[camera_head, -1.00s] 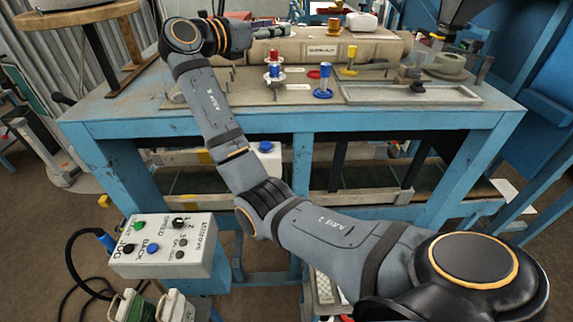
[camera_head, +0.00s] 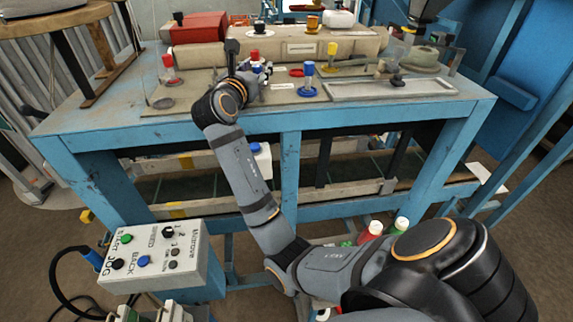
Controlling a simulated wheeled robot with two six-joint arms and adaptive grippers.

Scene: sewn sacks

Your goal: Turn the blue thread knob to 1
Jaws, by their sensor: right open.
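The blue thread knob (camera_head: 308,70) stands upright on a blue round base (camera_head: 307,91) near the front middle of the table, in front of the beige machine body. Number marks around it are too small to read. My right gripper (camera_head: 262,72) is open, to the left of the blue knob and apart from it. It is close to a red-topped spool or knob (camera_head: 254,56), which it partly covers; I cannot tell whether they touch. My left gripper is not in view.
A yellow knob (camera_head: 331,50) stands behind and right of the blue one. A red-topped post (camera_head: 168,64) is at the left. A grey tray (camera_head: 390,90) lies to the right. The control box (camera_head: 152,254) is at lower left. The table's blue front edge (camera_head: 350,116) runs below.

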